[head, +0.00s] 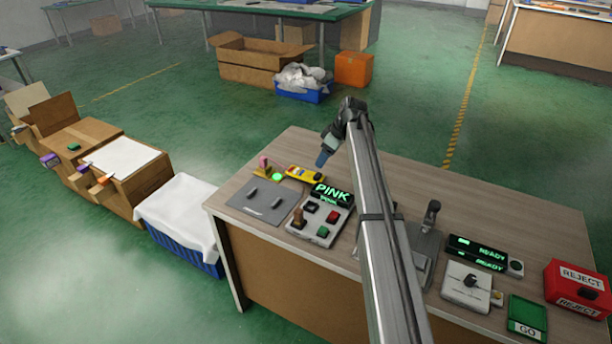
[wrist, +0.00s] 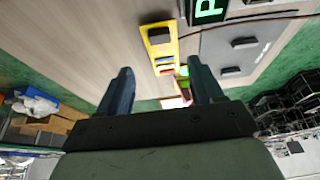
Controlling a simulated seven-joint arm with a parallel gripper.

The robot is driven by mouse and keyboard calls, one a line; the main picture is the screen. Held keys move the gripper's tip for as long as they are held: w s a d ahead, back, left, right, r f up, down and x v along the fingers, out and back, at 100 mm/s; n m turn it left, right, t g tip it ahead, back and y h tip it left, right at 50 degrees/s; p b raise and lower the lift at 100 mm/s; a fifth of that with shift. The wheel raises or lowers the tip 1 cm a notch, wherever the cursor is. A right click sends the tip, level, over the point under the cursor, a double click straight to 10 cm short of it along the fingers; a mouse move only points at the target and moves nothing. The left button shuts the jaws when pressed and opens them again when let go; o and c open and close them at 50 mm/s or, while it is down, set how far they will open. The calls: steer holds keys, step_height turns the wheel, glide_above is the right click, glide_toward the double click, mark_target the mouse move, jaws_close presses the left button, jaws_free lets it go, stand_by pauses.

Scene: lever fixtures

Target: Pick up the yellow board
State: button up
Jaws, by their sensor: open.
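The yellow board (head: 304,174) lies on the wooden table near its back left, with a dark block and small coloured parts on it. In the wrist view the yellow board (wrist: 173,42) shows ahead of the fingers, nearly in line with the gap between them. My gripper (head: 322,159) is above the table, just behind and to the right of the board in the head view. In the wrist view its two blue fingers (wrist: 164,75) are wide apart with nothing between them. The gripper is apart from the board.
A black PINK display (head: 332,193) and a button box (head: 320,222) stand just in front of the board. A grey plate (head: 263,201) with two dark handles lies to its left. A pink block (head: 263,162) and a green disc are close by. The tabletop behind is clear.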

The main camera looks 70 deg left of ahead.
mark_target(316, 174)
steer(key=shift+d+x, duration=0.2)
steer(key=shift+x, duration=4.1)
steer(key=shift+c, duration=0.3)
steer(key=c, duration=0.6)
